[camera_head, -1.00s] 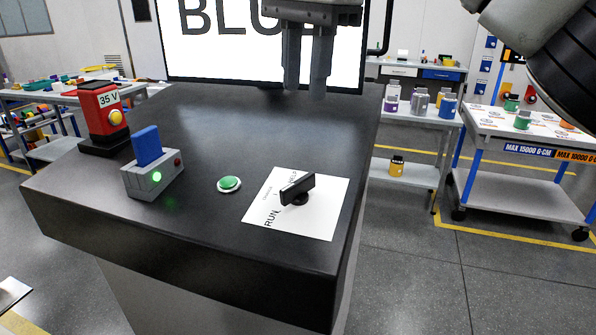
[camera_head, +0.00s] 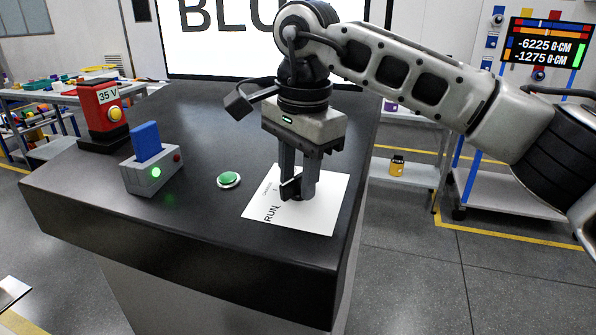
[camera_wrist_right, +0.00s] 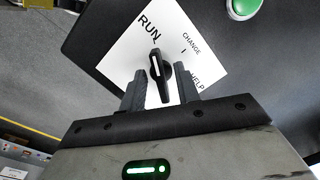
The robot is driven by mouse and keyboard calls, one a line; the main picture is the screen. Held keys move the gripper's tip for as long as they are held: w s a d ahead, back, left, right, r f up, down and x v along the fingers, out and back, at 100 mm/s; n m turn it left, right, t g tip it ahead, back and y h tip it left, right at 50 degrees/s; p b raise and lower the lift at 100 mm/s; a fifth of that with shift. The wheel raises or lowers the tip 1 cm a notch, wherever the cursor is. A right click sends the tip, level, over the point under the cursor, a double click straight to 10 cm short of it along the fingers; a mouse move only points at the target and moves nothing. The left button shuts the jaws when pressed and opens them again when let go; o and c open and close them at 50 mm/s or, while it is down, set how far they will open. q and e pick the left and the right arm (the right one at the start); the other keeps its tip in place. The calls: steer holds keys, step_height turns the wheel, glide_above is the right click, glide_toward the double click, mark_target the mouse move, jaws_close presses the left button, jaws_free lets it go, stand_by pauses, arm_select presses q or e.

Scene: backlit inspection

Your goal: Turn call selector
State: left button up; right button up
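The call selector is a black bar-shaped knob (camera_head: 290,188) on a white card (camera_head: 325,205) marked RUN, CHANGE and HELP. In the right wrist view the knob (camera_wrist_right: 157,68) has a white line along its handle, and its far end points roughly toward RUN. My right gripper (camera_head: 298,197) is down over the card with its fingers on either side of the knob. In the wrist view the right gripper (camera_wrist_right: 160,75) is open, with gaps visible beside the handle. In the head view the fingers hide part of the knob. My left gripper is not in view.
A green button (camera_head: 228,180) is left of the card. A grey box with a blue lever (camera_head: 147,142) and a red 35 V unit (camera_head: 102,115) stand farther left. A screen (camera_head: 225,45) rises at the back. The dark bench (camera_head: 220,115) is clear behind the button.

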jaws_close()
